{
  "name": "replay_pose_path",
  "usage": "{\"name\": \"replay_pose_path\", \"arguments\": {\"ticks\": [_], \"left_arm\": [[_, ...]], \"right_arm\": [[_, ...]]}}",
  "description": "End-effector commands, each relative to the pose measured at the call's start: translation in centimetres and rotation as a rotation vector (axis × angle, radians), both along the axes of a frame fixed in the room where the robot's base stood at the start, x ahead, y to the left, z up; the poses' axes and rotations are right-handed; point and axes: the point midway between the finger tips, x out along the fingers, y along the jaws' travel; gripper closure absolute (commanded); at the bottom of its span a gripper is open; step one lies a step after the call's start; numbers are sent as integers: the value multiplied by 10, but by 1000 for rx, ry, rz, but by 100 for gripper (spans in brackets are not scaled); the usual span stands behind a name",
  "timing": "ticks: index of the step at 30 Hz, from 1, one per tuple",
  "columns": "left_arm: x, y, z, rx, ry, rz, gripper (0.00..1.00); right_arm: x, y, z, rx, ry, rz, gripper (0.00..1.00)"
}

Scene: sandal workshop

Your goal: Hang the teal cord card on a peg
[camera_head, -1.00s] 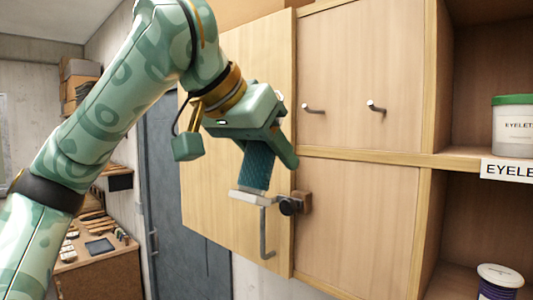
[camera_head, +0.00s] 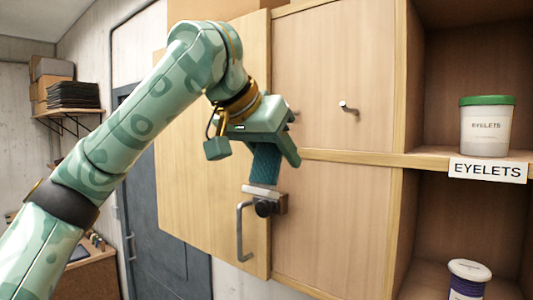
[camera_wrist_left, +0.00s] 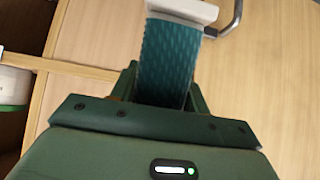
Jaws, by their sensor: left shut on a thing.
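The teal cord card (camera_head: 265,164) has a textured teal winding and a white end bar (camera_head: 262,191). My left gripper (camera_head: 281,143) is shut on its upper part, and the card hangs below the jaws, slightly tilted. In the left wrist view, the teal winding (camera_wrist_left: 166,62) runs out from between the fingers to the white end. A metal peg (camera_head: 347,107) sticks out of the wood panel to the right of the gripper. A second peg (camera_head: 293,114) is mostly hidden behind the gripper. My right gripper is not in view.
A grey bent handle (camera_head: 239,235) with a dark knob (camera_head: 265,208) is on the light wood panel (camera_head: 190,160), just below the card. At right, open shelves hold an eyelets tub (camera_head: 487,127) and a smaller spool-like container (camera_head: 467,279). The panel around the right peg is clear.

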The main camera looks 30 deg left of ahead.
Motion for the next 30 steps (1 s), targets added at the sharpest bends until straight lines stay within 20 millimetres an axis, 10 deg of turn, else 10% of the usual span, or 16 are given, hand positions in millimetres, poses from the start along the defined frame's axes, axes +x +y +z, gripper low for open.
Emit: {"name": "replay_pose_path", "arguments": {"ticks": [30], "left_arm": [[30, -4, -11, 1, 0, 1, 78]], "right_arm": [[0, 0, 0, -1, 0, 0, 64]]}}
